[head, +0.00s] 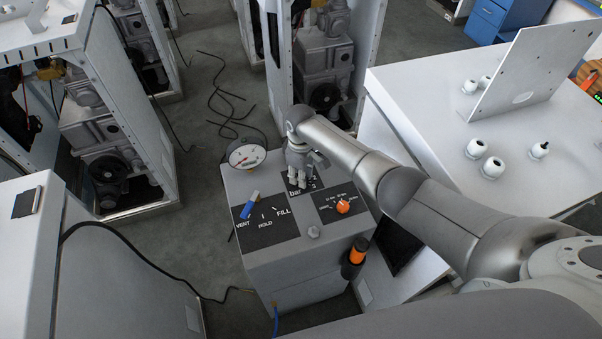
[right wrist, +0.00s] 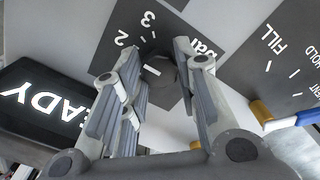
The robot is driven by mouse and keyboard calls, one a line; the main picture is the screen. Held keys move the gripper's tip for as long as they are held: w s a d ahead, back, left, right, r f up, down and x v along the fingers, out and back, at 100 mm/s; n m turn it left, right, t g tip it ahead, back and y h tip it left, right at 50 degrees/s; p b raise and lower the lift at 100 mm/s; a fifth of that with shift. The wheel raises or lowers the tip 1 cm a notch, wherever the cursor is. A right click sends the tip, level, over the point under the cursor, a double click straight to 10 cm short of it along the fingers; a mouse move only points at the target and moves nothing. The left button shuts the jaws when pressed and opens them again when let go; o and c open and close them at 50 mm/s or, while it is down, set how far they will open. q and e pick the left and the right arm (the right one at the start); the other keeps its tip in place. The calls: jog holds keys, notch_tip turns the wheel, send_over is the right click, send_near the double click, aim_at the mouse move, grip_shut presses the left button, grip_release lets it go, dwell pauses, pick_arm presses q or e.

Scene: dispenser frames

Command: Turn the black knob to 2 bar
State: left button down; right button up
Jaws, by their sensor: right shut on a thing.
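The black knob (right wrist: 163,74) sits on a dark "bar" scale plate (right wrist: 188,38) in the right wrist view, with a white line on its face. The numbers 2 and 3 show on the plate beyond it. The line lies on the side toward the 2, but I cannot tell its exact reading. My right gripper (right wrist: 175,75) is shut on the knob, one finger on each side. In the head view my right gripper (head: 299,183) points down at the plate (head: 315,182) and hides the knob. My left gripper is not in view.
A round white gauge (head: 247,153) stands at the back of the grey box (head: 290,262). A blue lever (head: 250,206) at VENT/HOLD/FILL and an orange knob (head: 343,207) are close by. A black-and-orange handle (head: 355,256) is at the box's right side. A white table (head: 430,120) stands right.

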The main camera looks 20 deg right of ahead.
jog(key=o, duration=1)
notch_tip(320, 180, up, 12)
dwell(0.5)
